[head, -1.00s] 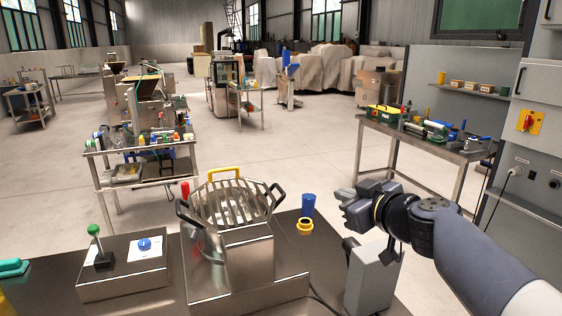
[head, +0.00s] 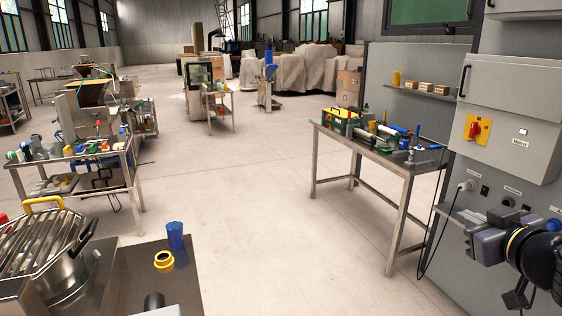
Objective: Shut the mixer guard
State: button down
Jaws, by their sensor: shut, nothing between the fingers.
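The mixer guard (head: 32,247), a grille of metal bars with a yellow handle (head: 43,203) at its far side, is at the lower left of the head view. It is above the steel mixer bowl (head: 75,280); I cannot tell whether it lies flush on the rim or is tilted up. The picture's edge cuts off part of the mixer. My gripper (head: 472,236) is at the right edge, shut and empty, far to the right of the guard and touching nothing that I can make out.
A blue cup (head: 175,236) and a yellow ring (head: 164,259) stand on the dark tabletop (head: 190,285) beside the mixer. A steel bench (head: 402,168) with tools and a grey cabinet with a red switch (head: 475,130) are on the right. The middle floor is clear.

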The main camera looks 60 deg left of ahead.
aim_at(61, 251)
jog(key=i+j+u, duration=0.1)
jog(key=i+u, duration=0.9)
jog(key=u, duration=0.15)
jog(key=i+l+u, duration=0.15)
jog(key=i+u, duration=0.25)
jog(key=i+j+u, duration=0.25)
jog(key=u, duration=0.15)
jog(key=i+j+u, duration=0.1)
jog(key=i+u, duration=0.6)
jog(key=u, duration=0.15)
jog(key=i+u, duration=0.4)
jog(key=i+j+u, duration=0.3)
jog(key=i+j, duration=0.05)
jog(key=i, duration=0.05)
